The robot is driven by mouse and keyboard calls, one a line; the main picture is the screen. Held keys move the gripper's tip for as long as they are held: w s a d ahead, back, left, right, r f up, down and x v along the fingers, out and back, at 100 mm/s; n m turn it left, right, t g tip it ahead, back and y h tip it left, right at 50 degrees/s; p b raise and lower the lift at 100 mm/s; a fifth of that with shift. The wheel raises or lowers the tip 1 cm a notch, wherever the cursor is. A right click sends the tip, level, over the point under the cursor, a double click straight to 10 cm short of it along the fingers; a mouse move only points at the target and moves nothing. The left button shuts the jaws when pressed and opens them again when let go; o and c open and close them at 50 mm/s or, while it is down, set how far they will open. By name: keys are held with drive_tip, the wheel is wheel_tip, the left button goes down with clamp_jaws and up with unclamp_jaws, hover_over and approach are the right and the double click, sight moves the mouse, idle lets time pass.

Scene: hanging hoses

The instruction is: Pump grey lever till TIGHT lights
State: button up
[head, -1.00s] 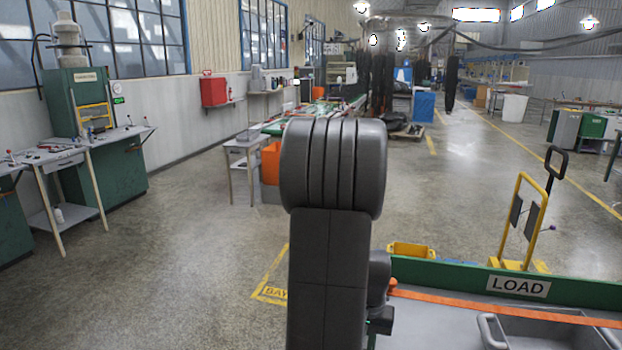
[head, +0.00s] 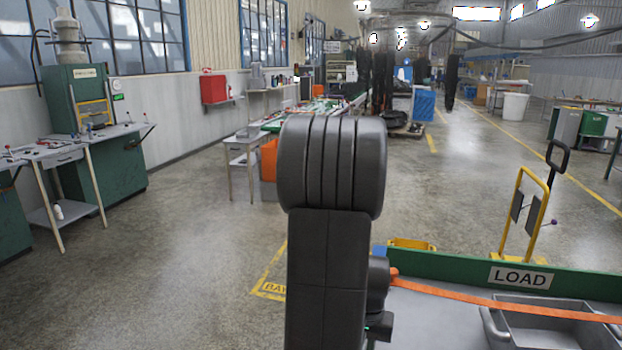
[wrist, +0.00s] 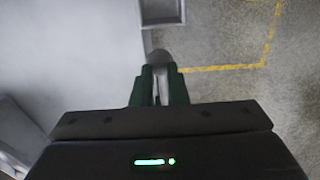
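In the wrist view my gripper (wrist: 160,72) shows from behind, its two dark green fingers close together with a narrow gap between them. A rounded grey end (wrist: 158,57), apparently the grey lever, shows just beyond the fingertips and between them. The fingers appear to be closed on it, but the contact itself is hard to see. In the head view my dark arm stands in the middle and hides the fingers and the lever. I see no TIGHT light in either view.
A grey load bed with a green LOAD board (head: 520,277), an orange strap (head: 500,302) and a grey tray (head: 545,318) lies at the lower right. A yellow-framed hand truck (head: 523,215) stands behind it.

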drive_tip(key=shift+s+f+b, duration=0.25)
drive_tip(key=shift+f+b, duration=0.3)
drive_tip(key=shift+f, duration=0.5)
drive_tip(key=shift+f+b, duration=0.85)
drive_tip(key=shift+f, duration=0.05)
drive_tip(key=shift+w+r+p, duration=0.2)
drive_tip(key=shift+r+p, duration=2.05)
drive_tip(key=shift+r, duration=0.5)
drive_tip(key=r+p, duration=0.1)
drive_tip(key=w+r+p, duration=0.2)
drive_tip(key=r, duration=0.1)
drive_tip(key=shift+d, duration=0.3)
drive_tip(key=shift+s, duration=0.1)
